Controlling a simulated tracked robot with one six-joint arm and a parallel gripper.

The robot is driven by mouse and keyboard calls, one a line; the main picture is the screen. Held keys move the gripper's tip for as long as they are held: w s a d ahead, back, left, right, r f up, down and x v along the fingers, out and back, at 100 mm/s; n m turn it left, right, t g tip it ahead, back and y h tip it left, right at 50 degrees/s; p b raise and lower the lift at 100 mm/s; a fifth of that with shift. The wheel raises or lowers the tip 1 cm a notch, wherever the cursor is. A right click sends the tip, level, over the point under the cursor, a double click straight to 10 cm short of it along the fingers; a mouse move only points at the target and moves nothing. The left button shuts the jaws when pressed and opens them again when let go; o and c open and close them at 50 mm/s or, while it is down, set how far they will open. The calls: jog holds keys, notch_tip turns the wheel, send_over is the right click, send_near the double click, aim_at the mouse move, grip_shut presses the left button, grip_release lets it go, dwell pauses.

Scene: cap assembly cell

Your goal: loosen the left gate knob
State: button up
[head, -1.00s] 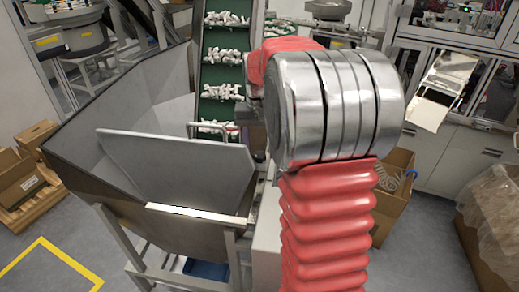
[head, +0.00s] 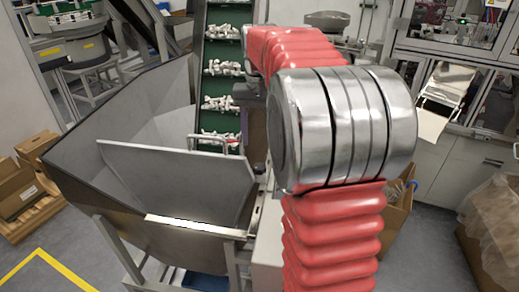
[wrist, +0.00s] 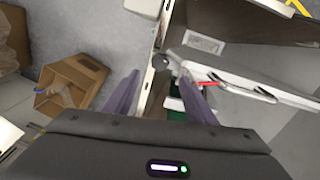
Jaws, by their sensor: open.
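The hopper's gate (head: 180,180), a grey plate, leans in the hopper's mouth and also shows in the wrist view (wrist: 250,65). A small dark round knob (wrist: 161,62) shows in the wrist view at the edge of a pale metal rail, left of the gate's red-marked handle (wrist: 212,84). I take it for a gate knob; I cannot tell whether it is the left one. My gripper (wrist: 160,79) is open, with a purple finger on either side of the knob's line and the knob just beyond the tips.
The steel hopper (head: 85,125) stands at left, with a green conveyor (head: 221,88) carrying white parts behind it. A cardboard box (wrist: 75,82) sits on the floor beside the rail. Machine cabinets (head: 450,170) stand at right.

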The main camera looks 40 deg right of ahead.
jog(key=shift+r, duration=2.25)
